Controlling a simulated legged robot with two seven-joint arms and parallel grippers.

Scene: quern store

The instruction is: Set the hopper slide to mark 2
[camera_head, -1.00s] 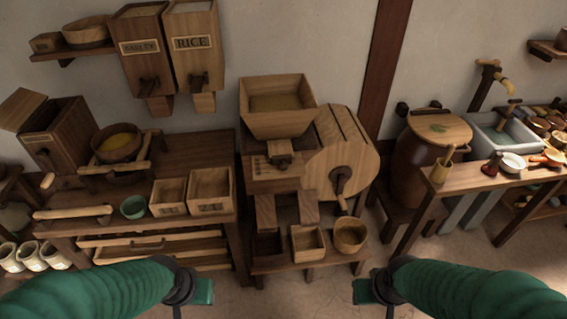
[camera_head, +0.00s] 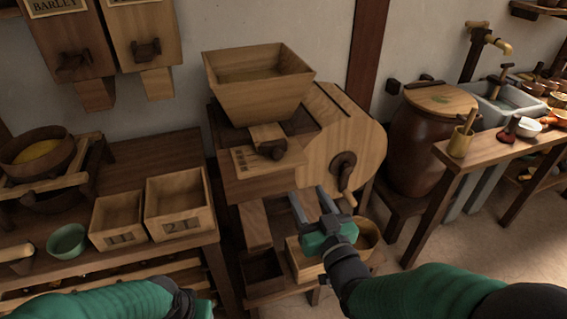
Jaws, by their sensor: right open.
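The wooden hopper (camera_head: 258,88) sits on top of the mill in the middle. Under it, a small wooden slide (camera_head: 264,133) with a dark knob (camera_head: 272,150) sticks out over a ledge. A plate with dark marks (camera_head: 245,160) lies on the ledge left of the knob; I cannot read which mark the slide is at. My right gripper (camera_head: 311,197) is open and empty, fingers pointing up, below and right of the knob and apart from it. My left gripper (camera_head: 202,306) shows only in part at the bottom edge, and its fingers cannot be made out.
A round wooden wheel housing with a crank (camera_head: 343,172) stands right of the slide. A small box (camera_head: 302,261) and a round tub (camera_head: 366,236) are below my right gripper. Two open boxes (camera_head: 180,208) and a green bowl (camera_head: 67,241) stand on the left table.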

